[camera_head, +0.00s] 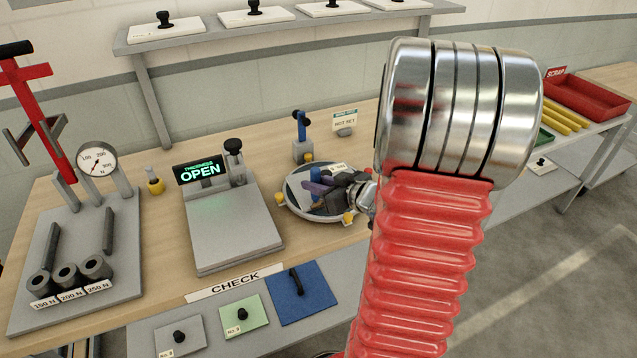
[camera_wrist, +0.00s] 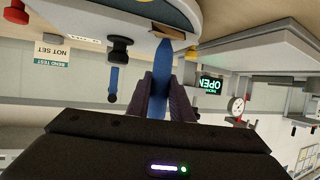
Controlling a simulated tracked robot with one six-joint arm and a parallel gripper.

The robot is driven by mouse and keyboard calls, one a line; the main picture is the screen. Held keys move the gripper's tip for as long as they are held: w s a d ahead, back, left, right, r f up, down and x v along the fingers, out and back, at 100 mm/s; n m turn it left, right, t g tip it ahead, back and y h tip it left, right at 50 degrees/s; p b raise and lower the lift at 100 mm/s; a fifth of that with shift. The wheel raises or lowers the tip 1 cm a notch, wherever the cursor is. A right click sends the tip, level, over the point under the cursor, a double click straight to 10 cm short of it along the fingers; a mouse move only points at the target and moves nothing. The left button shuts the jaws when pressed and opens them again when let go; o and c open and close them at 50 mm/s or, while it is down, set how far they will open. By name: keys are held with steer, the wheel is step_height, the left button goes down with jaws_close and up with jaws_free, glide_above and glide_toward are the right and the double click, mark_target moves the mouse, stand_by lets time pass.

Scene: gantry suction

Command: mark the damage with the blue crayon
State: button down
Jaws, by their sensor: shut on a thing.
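My gripper (camera_wrist: 164,98) is shut on a blue crayon (camera_wrist: 161,75), seen in the wrist view, which is upside down. The crayon's pointed end is at the edge of a round pale disc (camera_wrist: 110,8); I cannot tell whether it touches.
A thickness gauge (camera_head: 235,228) reading OPEN stands left of the disc. A blue-handled post (camera_head: 302,128) stands behind it, near a NOT SET sign (camera_head: 345,117). A force stand (camera_head: 90,270) is at far left.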

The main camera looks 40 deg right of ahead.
steer(key=shift+w+a+f, duration=0.1)
steer(key=shift+w+a, duration=0.05)
steer(key=shift+a, duration=0.35)
steer(key=shift+w+a+f, duration=0.1)
steer(key=shift+a, duration=0.35)
stand_by(0.4)
steer(key=shift+r, duration=0.2)
step_height(320, 180, up, 7)
stand_by(1.0)
stand_by(0.5)
